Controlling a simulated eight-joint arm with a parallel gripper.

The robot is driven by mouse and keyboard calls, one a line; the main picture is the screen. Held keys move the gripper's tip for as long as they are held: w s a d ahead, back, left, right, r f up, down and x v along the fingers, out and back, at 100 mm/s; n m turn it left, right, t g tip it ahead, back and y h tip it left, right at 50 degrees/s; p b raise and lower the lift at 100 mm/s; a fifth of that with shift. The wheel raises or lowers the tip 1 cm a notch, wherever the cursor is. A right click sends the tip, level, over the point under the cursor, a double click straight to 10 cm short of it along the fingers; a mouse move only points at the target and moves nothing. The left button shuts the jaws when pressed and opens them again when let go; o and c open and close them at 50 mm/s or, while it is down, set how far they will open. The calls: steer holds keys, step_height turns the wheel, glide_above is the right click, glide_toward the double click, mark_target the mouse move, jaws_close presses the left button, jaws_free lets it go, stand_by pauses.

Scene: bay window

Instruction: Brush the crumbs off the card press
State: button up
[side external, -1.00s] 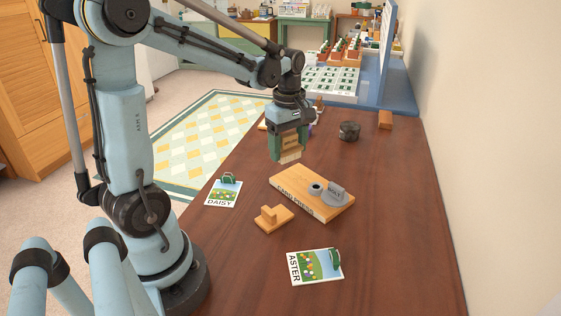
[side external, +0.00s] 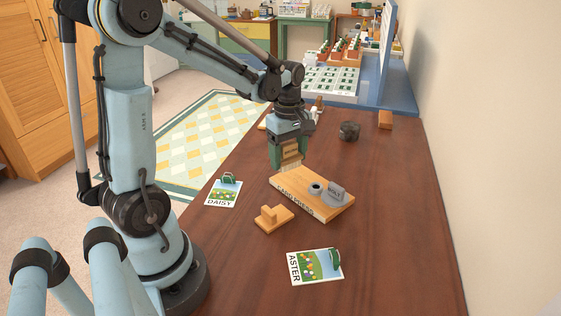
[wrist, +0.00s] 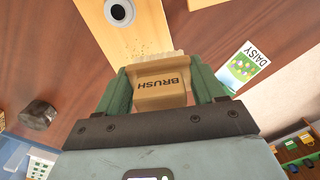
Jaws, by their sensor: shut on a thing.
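The card press (side external: 290,190) is a wooden board labelled CARD PRESS, lying flat on the brown table. In the wrist view crumbs (wrist: 141,49) show as small orange specks on the press (wrist: 120,30), just ahead of the brush. My gripper (side external: 289,155) is shut on the wooden brush (wrist: 160,88), labelled BRUSH, with its pale bristles pointing at the press. The brush (side external: 291,158) is at the far left end of the press; I cannot tell whether the bristles touch it.
A DAISY card (side external: 222,193) lies left of the press and an ASTER card (side external: 315,267) in front. A small wooden block piece (side external: 273,217) stands between them. The right side of the table is clear.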

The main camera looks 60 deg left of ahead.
mark_target(288, 184)
step_height(288, 184, down, 5)
steer(key=shift+f, duration=0.1)
steer(key=shift+w+f, duration=0.1)
steer(key=shift+w, duration=0.1)
steer(key=shift+w+a+f, duration=0.15)
steer(key=shift+w+a, duration=0.05)
steer(key=shift+w, duration=0.6)
steer(key=shift+w+a, duration=0.1)
steer(key=shift+w, duration=0.25)
steer(key=shift+w+a, duration=0.15)
steer(key=shift+w, duration=0.6)
steer(key=shift+w+a, duration=0.15)
steer(key=shift+w, duration=0.6)
steer(key=shift+w+a, duration=0.15)
steer(key=shift+w, duration=0.55)
steer(key=shift+s+d, duration=0.15)
steer(key=shift+s, duration=0.75)
steer(key=shift+s+d, duration=0.25)
steer(key=shift+s, duration=0.7)
steer(key=shift+s+d, duration=0.2)
steer(key=shift+s, duration=0.7)
steer(key=shift+s+d, duration=0.15)
steer(key=shift+s, duration=0.6)
steer(key=shift+r, duration=4.05)
steer(key=shift+s, duration=0.1)
